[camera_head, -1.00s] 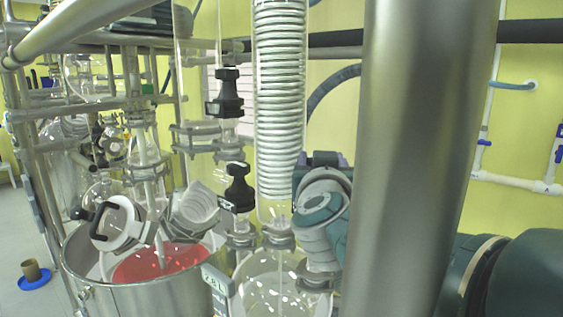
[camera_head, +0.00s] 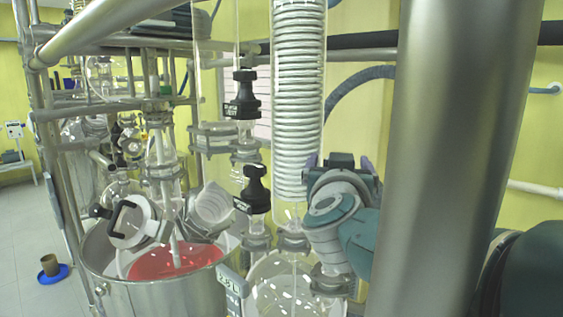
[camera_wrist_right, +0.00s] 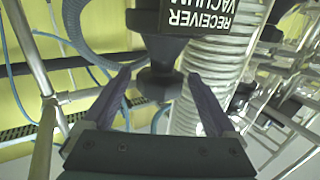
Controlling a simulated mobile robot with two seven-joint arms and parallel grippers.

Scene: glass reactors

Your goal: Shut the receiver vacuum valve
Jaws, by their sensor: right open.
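The fingers are open, with a visible gap on each side of the knob. In the head view my right gripper (camera_head: 341,160) is mostly hidden behind my own wrist, just right of the coil condenser. Two black valves show there, an upper one (camera_head: 243,95) and a lower one (camera_head: 254,190); I cannot tell whether either is this valve. My left gripper is out of view.
The glass coil condenser (camera_head: 298,90) stands close beside my right gripper. A round glass vessel (camera_head: 285,290) is below it. A steel vessel (camera_head: 185,297) with red liquid stands at lower left. A thick metal column (camera_head: 455,150) blocks the right part of the head view.

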